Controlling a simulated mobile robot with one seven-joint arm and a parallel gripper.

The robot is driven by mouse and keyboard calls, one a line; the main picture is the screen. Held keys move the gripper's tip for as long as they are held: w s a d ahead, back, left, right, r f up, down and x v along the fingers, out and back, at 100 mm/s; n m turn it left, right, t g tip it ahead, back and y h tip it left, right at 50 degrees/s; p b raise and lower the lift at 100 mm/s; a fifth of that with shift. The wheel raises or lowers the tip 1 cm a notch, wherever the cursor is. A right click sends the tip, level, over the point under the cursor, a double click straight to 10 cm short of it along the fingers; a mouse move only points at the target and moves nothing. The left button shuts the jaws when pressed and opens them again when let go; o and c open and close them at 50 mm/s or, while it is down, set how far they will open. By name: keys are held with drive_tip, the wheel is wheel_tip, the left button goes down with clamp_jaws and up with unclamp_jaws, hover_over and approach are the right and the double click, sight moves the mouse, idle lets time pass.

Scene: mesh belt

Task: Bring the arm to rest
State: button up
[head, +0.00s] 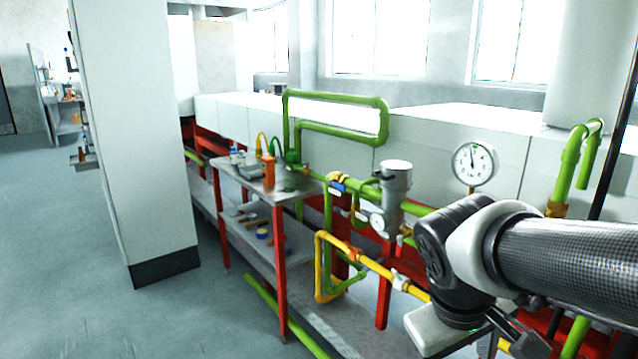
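My arm (560,260) reaches in from the right edge, with a dark wrist joint and a pale ring around it. The arm is bent, and its end points down toward the bottom right. My gripper (525,338) shows only in part there, as dark pieces against the pipes and the frame's lower edge. Its fingertips are not clear, and I cannot tell whether it is open or shut. I see nothing clearly held in it.
Green pipes (335,94) and yellow pipes (318,265) run close behind and left of the arm, with a round gauge (474,163) above it. A red-legged metal table (300,184) holds small items. A white pillar (140,130) stands left; open floor (60,250) lies beyond.

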drive_tip(key=s+a+r+m+t+y, duration=0.3)
drive_tip(key=s+a+r, duration=0.1)
drive_tip(key=a+r, duration=0.15)
wheel_tip(320, 180, up, 17)
drive_tip(key=p, duration=1.8)
drive_tip(key=shift+w+a, duration=0.25)
